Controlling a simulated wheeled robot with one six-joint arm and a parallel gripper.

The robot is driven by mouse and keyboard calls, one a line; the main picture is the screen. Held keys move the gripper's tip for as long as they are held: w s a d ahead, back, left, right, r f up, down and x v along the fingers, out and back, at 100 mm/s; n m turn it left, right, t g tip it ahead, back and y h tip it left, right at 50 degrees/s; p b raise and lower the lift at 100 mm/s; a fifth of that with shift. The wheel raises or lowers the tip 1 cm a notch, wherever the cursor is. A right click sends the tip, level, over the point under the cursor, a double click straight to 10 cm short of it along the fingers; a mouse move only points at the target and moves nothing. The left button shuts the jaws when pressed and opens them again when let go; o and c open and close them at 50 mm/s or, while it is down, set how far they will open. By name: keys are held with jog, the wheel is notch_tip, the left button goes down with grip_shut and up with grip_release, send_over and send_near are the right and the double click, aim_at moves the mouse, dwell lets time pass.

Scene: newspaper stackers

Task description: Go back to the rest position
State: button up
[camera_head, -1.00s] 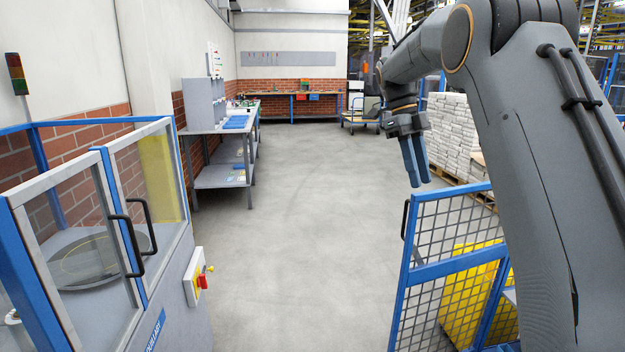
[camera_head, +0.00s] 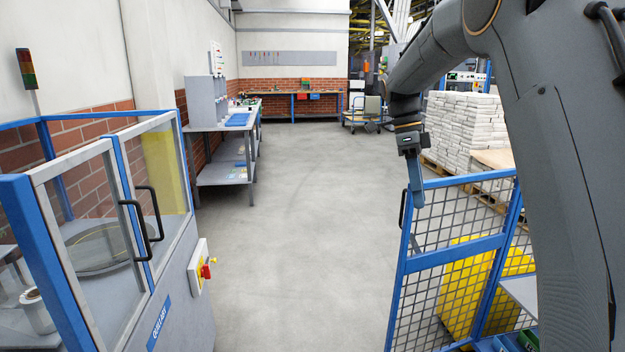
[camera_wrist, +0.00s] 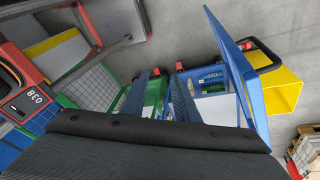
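My gripper (camera_head: 417,197) hangs at the end of my bent arm on the right of the head view, fingers pointing down. It is beside the upper left edge of the blue mesh fence panel (camera_head: 455,262) in the picture; I cannot tell whether they are apart in depth. In the wrist view my gripper (camera_wrist: 163,78) shows two dark fingers with a gap between them and nothing held. Below them are a green bin (camera_wrist: 154,92) and a blue bin (camera_wrist: 212,108) with items inside.
A glazed machine enclosure (camera_head: 168,290) stands at the left. A grey workbench (camera_head: 222,127) is beyond it. Pallets of stacked paper (camera_head: 466,130) stand behind the fence. A yellow bin (camera_head: 462,290) is behind the mesh. The middle floor is free.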

jog(key=s+a+f+n+t+y+b, duration=0.1)
jog(key=s+a+f+n+b, duration=0.2)
jog(key=s+f+n, duration=0.8)
jog(key=s+a+f+n+t+y+b, duration=0.1)
jog(key=s+f+n+b, duration=0.3)
jog(key=s+f+n, duration=0.7)
jog(key=s+a+f, duration=0.1)
jog(key=s+f, duration=0.1)
jog(key=s, duration=0.3)
jog(key=shift+s+a+t, duration=0.15)
jog(key=shift+a+t, duration=0.25)
